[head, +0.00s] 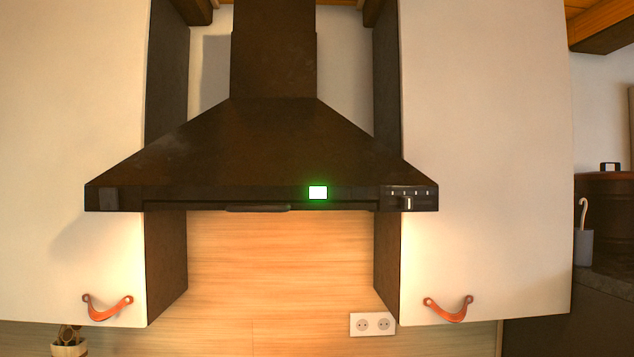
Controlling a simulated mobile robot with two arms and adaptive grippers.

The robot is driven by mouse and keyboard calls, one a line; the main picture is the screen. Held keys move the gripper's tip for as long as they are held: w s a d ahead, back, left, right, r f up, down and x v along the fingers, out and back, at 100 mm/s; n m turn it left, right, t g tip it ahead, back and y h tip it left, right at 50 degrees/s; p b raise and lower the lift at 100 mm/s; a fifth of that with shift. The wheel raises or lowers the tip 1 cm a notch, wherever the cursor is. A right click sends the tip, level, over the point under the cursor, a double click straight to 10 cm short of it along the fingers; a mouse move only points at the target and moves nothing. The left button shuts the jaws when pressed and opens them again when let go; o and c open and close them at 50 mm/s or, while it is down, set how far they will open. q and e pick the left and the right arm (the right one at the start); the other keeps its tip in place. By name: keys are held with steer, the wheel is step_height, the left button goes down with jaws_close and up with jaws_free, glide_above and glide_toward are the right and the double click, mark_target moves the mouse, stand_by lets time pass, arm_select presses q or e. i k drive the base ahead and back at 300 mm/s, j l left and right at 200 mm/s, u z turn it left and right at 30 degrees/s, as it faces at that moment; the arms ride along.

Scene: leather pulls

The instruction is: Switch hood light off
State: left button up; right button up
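The dark range hood (262,145) hangs on the wall in the middle of the head view, between two pale wall cabinets. The wall under the hood is brightly lit in a warm tone. Neither of my grippers is in view.
The left cabinet (70,150) and right cabinet (485,150) flank the hood and have orange leather pulls (107,308) (448,309). A double socket (372,324) is on the wall below. A dark pot (606,215) stands at the far right. The space under the hood looks clear.

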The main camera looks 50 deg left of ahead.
mark_target(109, 199)
steer(key=k+l+u, duration=0.1)
steer(key=u, duration=1.55)
steer(key=k+j, duration=0.05)
steer(key=j, duration=0.05)
